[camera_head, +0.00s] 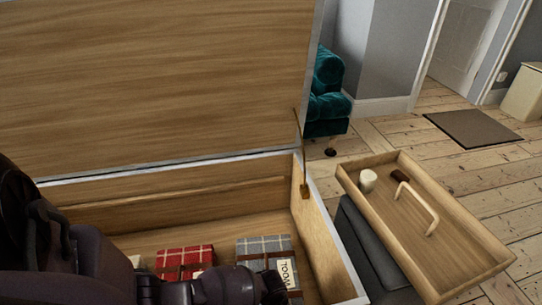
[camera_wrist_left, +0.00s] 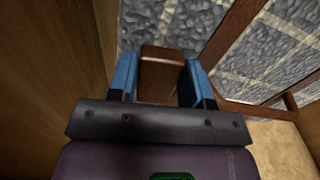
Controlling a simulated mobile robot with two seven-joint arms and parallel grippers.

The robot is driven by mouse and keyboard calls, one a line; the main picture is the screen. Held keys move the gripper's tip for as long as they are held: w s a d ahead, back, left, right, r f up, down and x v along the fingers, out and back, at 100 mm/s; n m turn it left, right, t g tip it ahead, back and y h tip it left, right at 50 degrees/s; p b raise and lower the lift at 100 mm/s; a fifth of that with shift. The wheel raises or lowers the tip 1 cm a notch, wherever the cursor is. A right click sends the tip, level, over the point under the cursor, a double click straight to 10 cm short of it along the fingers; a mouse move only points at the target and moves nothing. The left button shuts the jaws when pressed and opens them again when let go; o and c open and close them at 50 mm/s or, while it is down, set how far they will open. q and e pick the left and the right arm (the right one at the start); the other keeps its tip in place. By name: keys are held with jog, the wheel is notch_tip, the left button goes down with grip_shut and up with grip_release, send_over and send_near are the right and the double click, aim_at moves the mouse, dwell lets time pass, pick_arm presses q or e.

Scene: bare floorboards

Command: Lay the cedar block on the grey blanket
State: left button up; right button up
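The grey blanket (camera_head: 265,246) is a folded grey plaid bundle with brown straps and a wool label, lying on the floor of the open wooden chest. It fills much of the left wrist view (camera_wrist_left: 265,55). My left gripper (camera_wrist_left: 160,78) is over it, its blue fingers on both sides of a reddish-brown block (camera_wrist_left: 163,72), which I take as the cedar block. The fingers appear to touch the block's sides. Whether the block touches the blanket I cannot tell. In the head view my left arm reaches into the chest and hides the fingers. My right gripper is not in view.
A red plaid blanket (camera_head: 184,259) lies left of the grey one. The chest lid (camera_head: 150,75) stands open behind. Right of the chest wall (camera_head: 322,235), a wooden tray (camera_head: 440,262) holds a white cylinder (camera_head: 367,180) and a small dark brown piece (camera_head: 400,175).

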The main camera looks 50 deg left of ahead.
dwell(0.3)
pick_arm(q)
notch_tip(320, 180, up, 12)
jog(key=p, duration=0.6)
jog(key=shift+r, duration=0.15)
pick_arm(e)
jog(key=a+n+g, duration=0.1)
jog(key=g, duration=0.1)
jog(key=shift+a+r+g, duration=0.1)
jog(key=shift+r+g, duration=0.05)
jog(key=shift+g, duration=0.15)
pick_arm(q)
jog(key=shift+s, duration=0.1)
